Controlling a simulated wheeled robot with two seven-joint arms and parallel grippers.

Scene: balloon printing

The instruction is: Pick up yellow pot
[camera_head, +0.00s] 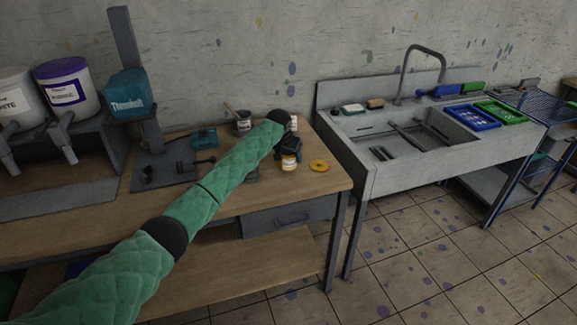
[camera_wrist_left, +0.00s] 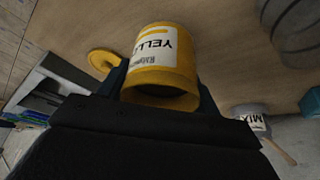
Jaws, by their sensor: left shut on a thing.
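The yellow pot (camera_wrist_left: 162,62) has a white label reading "YELL…" and an open rim facing the wrist camera. My left gripper (camera_wrist_left: 165,88) is shut on it, with one finger on each side of the pot. In the head view, the pot (camera_head: 289,163) shows below my left gripper (camera_head: 290,152) near the right end of the wooden workbench (camera_head: 310,185). I cannot tell whether the pot touches the bench. A yellow lid (camera_head: 319,166) lies flat on the bench just right of the pot; it also shows in the wrist view (camera_wrist_left: 103,62). My right gripper is not in view.
A mixing pot with a stick (camera_head: 243,124) stands behind on the bench, left of my gripper. A teal device (camera_head: 203,138) and a dark plate with clamps (camera_head: 165,172) sit further left. A grey sink (camera_head: 400,150) stands right of the bench, past a narrow gap.

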